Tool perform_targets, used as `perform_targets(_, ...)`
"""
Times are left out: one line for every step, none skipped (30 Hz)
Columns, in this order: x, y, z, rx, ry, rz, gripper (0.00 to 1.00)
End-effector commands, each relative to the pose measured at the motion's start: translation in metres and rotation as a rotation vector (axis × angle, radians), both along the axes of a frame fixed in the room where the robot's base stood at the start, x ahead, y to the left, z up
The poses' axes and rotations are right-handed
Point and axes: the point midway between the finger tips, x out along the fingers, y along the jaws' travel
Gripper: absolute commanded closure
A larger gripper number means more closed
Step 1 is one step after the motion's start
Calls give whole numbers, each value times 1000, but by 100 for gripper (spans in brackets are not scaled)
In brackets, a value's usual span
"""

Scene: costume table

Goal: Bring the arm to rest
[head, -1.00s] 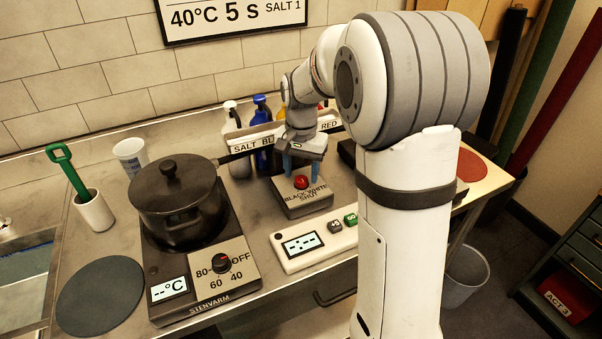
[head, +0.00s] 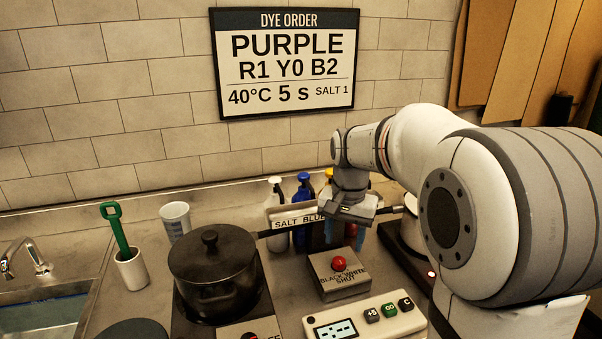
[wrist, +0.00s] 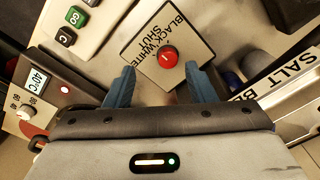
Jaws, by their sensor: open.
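My gripper (head: 345,240) hangs from my arm above and just behind a grey box (head: 327,288) lettered BLACK WHITE SHUT, with a red button (head: 339,263) on top. In the wrist view my gripper (wrist: 163,85) has its two blue fingers apart, with nothing between them. The red button (wrist: 167,57) shows beyond the fingertips, clear of them. My arm reaches in from the right side of the head view.
A black lidded pot (head: 212,272) stands on a cooker to the left. A white timer panel (head: 365,318) lies in front. An order sign (head: 285,65) hangs on the wall.

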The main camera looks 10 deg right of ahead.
Motion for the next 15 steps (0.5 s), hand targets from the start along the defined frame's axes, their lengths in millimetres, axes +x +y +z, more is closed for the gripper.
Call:
perform_targets(-19,1,4,-2,-19,38,50)
perform_targets(-30,1,5,-4,-30,67,50)
perform_targets(-46,1,5,-6,-46,109,50)
perform_targets(-59,2,5,-9,-58,140,50)
perform_targets(-71,2,4,-12,-69,172,50)
perform_targets(-88,2,2,-16,-84,215,50)
perform_targets(-99,3,-1,-21,-95,246,50)
perform_targets(-111,3,-3,-24,-107,276,50)
perform_targets(-125,3,-6,-31,-122,315,50)
perform_targets(-136,3,-9,-34,-131,342,50)
perform_targets(-145,4,-13,-39,-140,368,50)
perform_targets(-157,4,-17,-44,-150,400,50)
perform_targets(-164,4,-20,-48,-157,420,50)
perform_targets(-171,4,-23,-52,-165,440,50)
perform_targets(-178,4,-26,-56,-171,462,50)
